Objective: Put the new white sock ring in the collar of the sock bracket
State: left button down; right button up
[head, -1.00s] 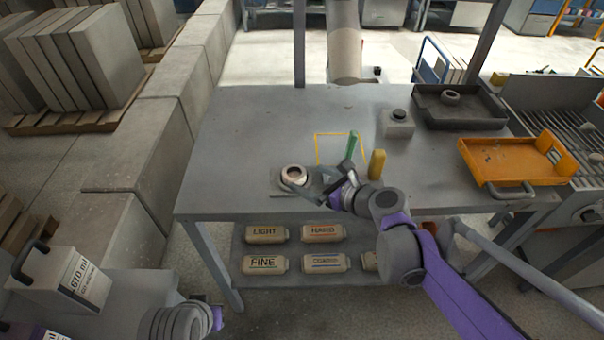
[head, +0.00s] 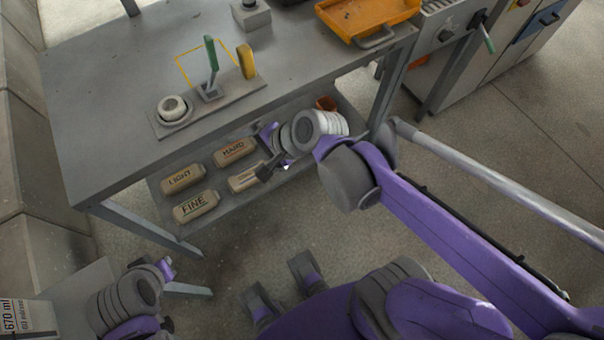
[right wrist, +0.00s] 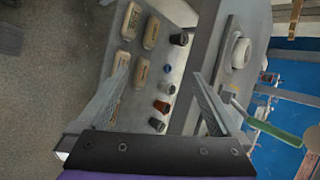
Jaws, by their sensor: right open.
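A white ring (head: 173,104) sits at the collar end of the sock bracket (head: 235,99) on the grey table. I cannot tell how deep it sits in the collar, which is mostly hidden under it. The bracket plate also carries a green-handled lever (head: 211,54), standing up, and a yellow post (head: 246,62). The ring shows from the side in the right wrist view (right wrist: 241,52). My right gripper (head: 268,160) is open and empty, in front of the table and its lower shelf, apart from the ring. My left gripper (head: 165,268) is low at the left; its fingers are unclear.
The lower shelf (head: 222,201) holds several labelled tan blocks and, in the right wrist view, several small pots (right wrist: 162,106). An orange tray (head: 365,16) lies at the table's far right. A grey box (head: 250,12) stands at the back. The table's left part is clear.

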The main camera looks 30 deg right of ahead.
jog(key=s+d+f+n+g+h, duration=0.1)
jog(key=s+d+f+n+h, duration=0.4)
jog(key=s+n, duration=0.5)
jog(key=d+n, duration=0.2)
jog(key=n, duration=0.2)
jog(key=shift+d+f+g, duration=0.25)
jog(key=shift+d+g, duration=0.1)
jog(key=shift+g, duration=0.05)
jog(key=shift+s, duration=0.1)
